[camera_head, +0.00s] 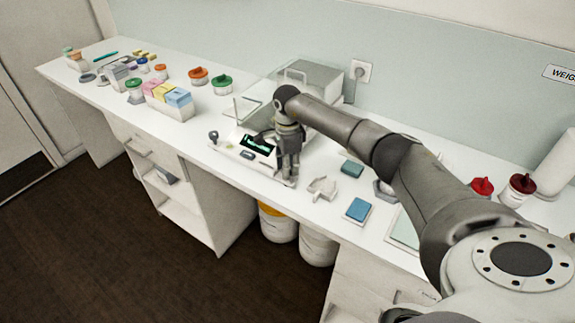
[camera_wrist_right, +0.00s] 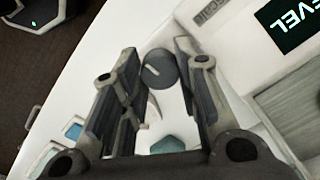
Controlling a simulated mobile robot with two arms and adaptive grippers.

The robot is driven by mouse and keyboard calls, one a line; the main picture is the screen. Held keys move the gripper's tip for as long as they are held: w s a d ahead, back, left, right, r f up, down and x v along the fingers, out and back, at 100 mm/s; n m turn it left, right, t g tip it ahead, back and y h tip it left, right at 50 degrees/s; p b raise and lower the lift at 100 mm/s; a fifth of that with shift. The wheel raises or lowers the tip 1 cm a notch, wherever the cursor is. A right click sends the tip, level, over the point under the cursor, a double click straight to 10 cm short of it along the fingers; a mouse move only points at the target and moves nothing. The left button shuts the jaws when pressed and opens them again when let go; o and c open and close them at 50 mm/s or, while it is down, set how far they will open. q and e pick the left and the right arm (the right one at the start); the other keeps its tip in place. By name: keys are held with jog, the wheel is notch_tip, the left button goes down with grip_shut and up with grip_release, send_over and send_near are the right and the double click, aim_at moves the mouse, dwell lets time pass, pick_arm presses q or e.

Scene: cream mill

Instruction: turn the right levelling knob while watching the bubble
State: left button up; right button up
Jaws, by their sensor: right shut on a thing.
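The balance (camera_head: 232,148) stands on the white bench, with a dark display (camera_head: 257,144) showing green text. In the right wrist view its display (camera_wrist_right: 295,22) is cut off by the frame edge and reads "EVEL". The right levelling knob (camera_wrist_right: 160,68) is a dark grey cylinder with a pale mark, at the balance's front right corner. My right gripper (camera_head: 289,176) points down there, and its fingers (camera_wrist_right: 160,80) are shut on this knob. The left levelling knob (camera_head: 213,136) is dark and free. I cannot make out the bubble. My left gripper is not in view.
A pale star-shaped piece (camera_head: 322,188) and a blue-topped block (camera_head: 358,209) lie right of the gripper. Red-lidded jars (camera_head: 482,187) stand farther right. A box with coloured packs (camera_head: 170,100) stands to the left. The bench's front edge is close to the gripper.

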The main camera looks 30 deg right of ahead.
jog(key=m+b, duration=0.1)
jog(key=m, duration=0.1)
jog(key=shift+m+b, duration=0.3)
jog(key=shift+m, duration=0.1)
jog(key=m+b, duration=0.1)
jog(key=m, duration=0.2)
jog(key=shift+m, duration=0.3)
jog(key=m+b, duration=0.1)
jog(key=m, duration=0.2)
jog(key=shift+m, duration=0.3)
jog(key=m, duration=0.4)
jog(key=shift+m, duration=0.4)
jog(key=o, duration=1)
jog(key=shift+o, duration=0.2)
